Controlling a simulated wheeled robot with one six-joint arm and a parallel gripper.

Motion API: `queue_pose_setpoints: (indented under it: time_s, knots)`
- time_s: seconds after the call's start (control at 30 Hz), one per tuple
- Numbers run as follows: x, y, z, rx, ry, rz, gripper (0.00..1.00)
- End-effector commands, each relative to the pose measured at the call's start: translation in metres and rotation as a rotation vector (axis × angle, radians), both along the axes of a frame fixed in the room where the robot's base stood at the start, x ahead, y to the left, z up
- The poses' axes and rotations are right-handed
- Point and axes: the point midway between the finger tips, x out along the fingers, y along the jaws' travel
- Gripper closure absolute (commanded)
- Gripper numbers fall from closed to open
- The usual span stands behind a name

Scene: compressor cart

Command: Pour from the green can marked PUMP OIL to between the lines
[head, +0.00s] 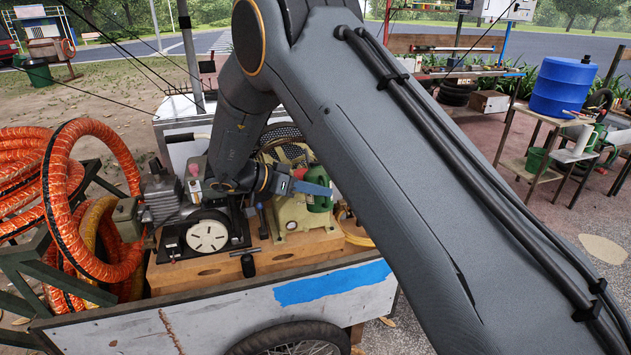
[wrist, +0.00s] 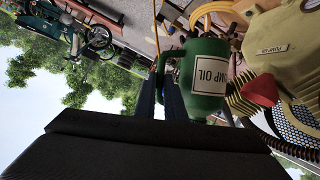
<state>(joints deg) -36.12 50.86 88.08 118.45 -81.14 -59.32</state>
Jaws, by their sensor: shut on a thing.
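The green can marked PUMP OIL (wrist: 206,80) fills the middle of the wrist view, its label upside down there. My gripper (wrist: 163,92), with dark blue fingers, is shut on the can's handle at its left side. In the head view the green can (head: 319,186) is held above the right side of the cream pump (head: 300,212), partly behind my gripper (head: 312,188). The cream pump body (wrist: 262,40) also shows in the wrist view with its own PUMP OIL label. I cannot make out the level lines, or whether any oil is flowing.
A grey motor (head: 165,195) and a white dial-like disc (head: 207,236) stand left of the pump on the wooden cart base (head: 200,271). Orange hose coils (head: 90,200) crowd the left. A red cone-shaped part (wrist: 259,91) sits close right of the can in the wrist view.

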Motion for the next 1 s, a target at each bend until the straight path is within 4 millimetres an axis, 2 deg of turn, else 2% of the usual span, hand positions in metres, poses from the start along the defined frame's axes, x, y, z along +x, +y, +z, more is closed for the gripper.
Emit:
queue_pose_setpoints:
  time_s: [0.1,0.67,1.0]
  knots:
    - [-0.004,0.007,0.003,-0.002,0.003,-0.010,1.00]
    - [-0.006,0.010,0.003,0.001,0.004,-0.011,1.00]
    - [-0.006,0.011,-0.017,-0.001,0.006,-0.010,1.00]
